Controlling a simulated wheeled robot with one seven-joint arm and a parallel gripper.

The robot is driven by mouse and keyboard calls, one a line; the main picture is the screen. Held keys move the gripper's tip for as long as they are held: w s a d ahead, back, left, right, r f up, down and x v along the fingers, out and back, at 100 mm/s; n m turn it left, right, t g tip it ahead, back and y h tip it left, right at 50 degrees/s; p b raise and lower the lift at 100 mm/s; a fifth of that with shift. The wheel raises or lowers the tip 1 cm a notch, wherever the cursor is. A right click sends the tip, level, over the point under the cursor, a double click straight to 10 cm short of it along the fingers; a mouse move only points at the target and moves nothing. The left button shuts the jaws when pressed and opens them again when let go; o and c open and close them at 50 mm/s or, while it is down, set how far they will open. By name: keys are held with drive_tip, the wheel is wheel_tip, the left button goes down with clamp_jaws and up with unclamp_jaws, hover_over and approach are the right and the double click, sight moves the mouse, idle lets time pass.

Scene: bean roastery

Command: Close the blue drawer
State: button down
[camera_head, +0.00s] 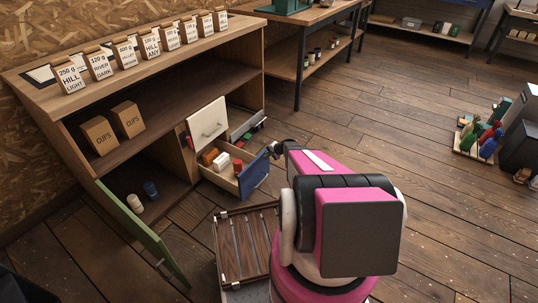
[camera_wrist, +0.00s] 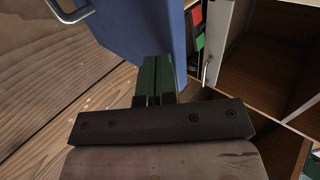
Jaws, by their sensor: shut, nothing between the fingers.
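The blue drawer (camera_head: 253,174) is pulled out of the low wooden cabinet, and orange, white and red items show inside it. Its blue front also fills the upper middle of the wrist view (camera_wrist: 140,28), with a metal handle (camera_wrist: 68,10) at the upper left. My gripper (camera_head: 274,149) is at the upper right end of the blue front in the head view. In the wrist view my gripper (camera_wrist: 157,62) is shut and empty, its dark green fingertips overlapping the blue panel near its right edge. I cannot tell whether they touch it.
A cream drawer front (camera_head: 207,122) is above the blue drawer. A green door (camera_head: 142,232) stands open at the left. A slatted wooden tray (camera_head: 248,243) is close to my body. Labelled bags (camera_head: 125,55) line the cabinet top. The floor at right is mostly free.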

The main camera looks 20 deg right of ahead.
drive_tip(key=w+a, duration=0.7)
drive_tip(key=w, duration=0.1)
drive_tip(key=w+a, duration=0.7)
drive_tip(key=w, duration=0.1)
drive_tip(key=w+a, duration=0.8)
drive_tip(key=w, duration=0.1)
drive_tip(key=shift+w+a, duration=0.1)
drive_tip(key=shift+w+a, duration=0.1)
drive_tip(key=s+d+f+v, duration=0.1)
drive_tip(key=s+f+v, duration=0.1)
drive_tip(key=v, duration=1.2)
drive_tip(key=s+d+r+n+g+h, duration=0.1)
drive_tip(key=s+r, duration=0.6)
drive_tip(key=s, duration=0.9)
drive_tip(key=s+d+r+n+g+h, duration=0.2)
drive_tip(key=s+r+n, duration=0.3)
drive_tip(key=s, duration=1.1)
drive_tip(key=s+d+r+n+g+h, duration=0.2)
drive_tip(key=s+r+n+g+h, duration=0.1)
drive_tip(key=s+r, duration=0.8)
drive_tip(key=s+g, duration=0.1)
drive_tip(key=s, duration=0.4)
drive_tip(key=shift+n, duration=0.4)
